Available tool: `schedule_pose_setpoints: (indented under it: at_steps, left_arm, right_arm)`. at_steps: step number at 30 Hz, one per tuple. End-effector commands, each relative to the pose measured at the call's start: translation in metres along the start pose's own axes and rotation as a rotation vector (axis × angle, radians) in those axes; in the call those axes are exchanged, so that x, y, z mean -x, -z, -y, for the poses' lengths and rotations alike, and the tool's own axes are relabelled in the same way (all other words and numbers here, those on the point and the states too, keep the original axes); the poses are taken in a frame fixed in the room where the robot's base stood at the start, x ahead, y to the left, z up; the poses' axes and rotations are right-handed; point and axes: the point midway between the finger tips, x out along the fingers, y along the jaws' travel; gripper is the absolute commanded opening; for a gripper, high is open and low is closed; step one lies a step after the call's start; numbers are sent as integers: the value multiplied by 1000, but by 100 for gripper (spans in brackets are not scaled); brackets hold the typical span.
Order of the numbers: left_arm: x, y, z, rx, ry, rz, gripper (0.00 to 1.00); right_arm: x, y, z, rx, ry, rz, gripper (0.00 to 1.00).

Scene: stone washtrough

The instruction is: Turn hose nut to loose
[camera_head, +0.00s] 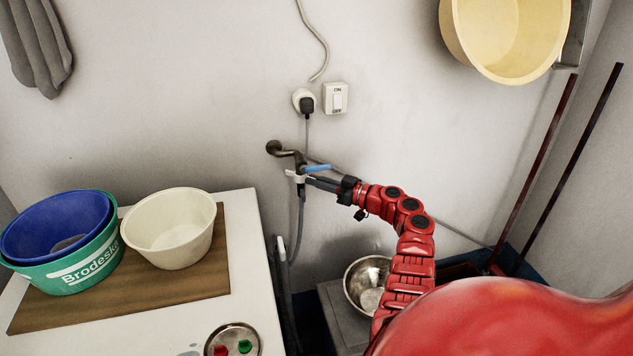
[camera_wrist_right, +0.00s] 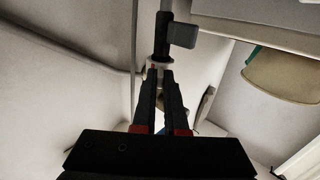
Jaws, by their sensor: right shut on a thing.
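A wall tap (camera_head: 285,151) with a blue lever (camera_head: 318,168) sticks out of the back wall. Below its spout is a small pale hose nut (camera_head: 296,175), with the grey hose (camera_head: 300,215) hanging down from it. My right gripper (camera_head: 308,180) reaches in from the right and is shut on the nut. In the right wrist view, the fingertips (camera_wrist_right: 160,73) are close together at the pale nut (camera_wrist_right: 155,65), which they partly hide; a dark hose end lies just beyond. My left gripper is not in view.
A white machine top (camera_head: 250,235) at the left carries a wooden board, a cream bowl (camera_head: 170,230) and stacked blue and green tubs. A socket with a plug and a switch (camera_head: 335,98) are above the tap. A metal bowl (camera_head: 368,285) stands low beside my right arm.

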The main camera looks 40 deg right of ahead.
Motion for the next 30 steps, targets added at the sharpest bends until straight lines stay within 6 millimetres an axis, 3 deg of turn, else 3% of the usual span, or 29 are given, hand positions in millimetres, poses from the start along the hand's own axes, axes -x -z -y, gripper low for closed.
schedule_pose_setpoints:
  at_steps: [17,30]
  left_arm:
    - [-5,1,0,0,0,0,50]
    - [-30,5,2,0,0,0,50]
  right_arm:
    - [0,-1,11,2,-170,3,0]
    - [-4,3,21,-1,-391,1,0]
